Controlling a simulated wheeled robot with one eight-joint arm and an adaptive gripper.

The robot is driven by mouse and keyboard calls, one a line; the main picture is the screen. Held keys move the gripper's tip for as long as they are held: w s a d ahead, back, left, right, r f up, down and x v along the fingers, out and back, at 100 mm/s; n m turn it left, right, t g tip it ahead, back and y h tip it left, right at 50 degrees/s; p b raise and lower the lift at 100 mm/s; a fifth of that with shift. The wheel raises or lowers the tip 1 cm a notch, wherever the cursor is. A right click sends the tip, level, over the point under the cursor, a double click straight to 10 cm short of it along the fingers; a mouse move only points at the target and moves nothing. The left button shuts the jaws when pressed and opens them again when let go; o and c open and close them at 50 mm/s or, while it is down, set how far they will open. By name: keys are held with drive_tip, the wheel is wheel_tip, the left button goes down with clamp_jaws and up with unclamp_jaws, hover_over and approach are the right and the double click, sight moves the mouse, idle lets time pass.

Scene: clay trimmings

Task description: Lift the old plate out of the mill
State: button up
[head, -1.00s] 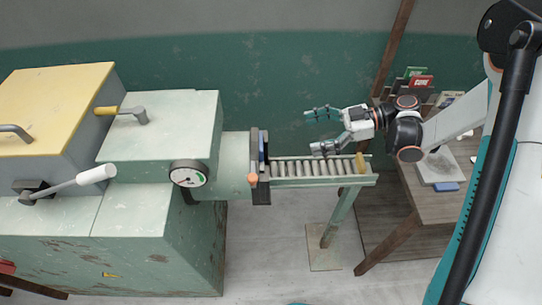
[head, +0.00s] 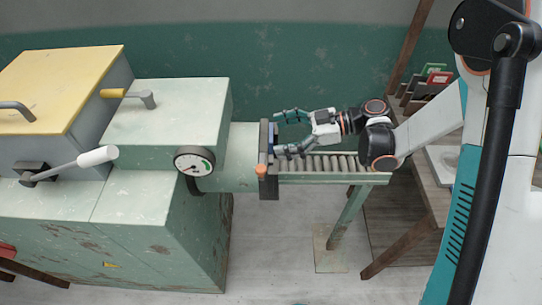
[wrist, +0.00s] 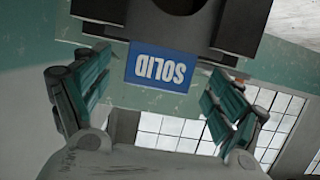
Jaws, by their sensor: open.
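The mill (head: 168,120) is a pale green machine with its outlet end facing right. A dark holder (head: 263,160) stands upright across that end, and a blue strip of the plate (head: 271,138) shows at it. In the wrist view the plate's blue tab reads SOLID (wrist: 162,68), upside down, below a dark block. My gripper (head: 279,133) is open and empty, right beside the holder. In the wrist view its fingers (wrist: 158,78) stand on both sides of the tab, with gaps. The rest of the plate cannot be made out.
An orange knob (head: 260,170) sits on the holder's front. A roller conveyor (head: 325,178) runs right from the outlet, under my gripper. A dial gauge (head: 194,163) and a white-handled lever (head: 97,156) are on the mill. A wooden table (head: 440,195) stands at right.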

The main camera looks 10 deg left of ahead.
drive_tip(key=shift+x, duration=0.8)
drive_tip(key=shift+r, duration=0.1)
drive_tip(key=c, duration=2)
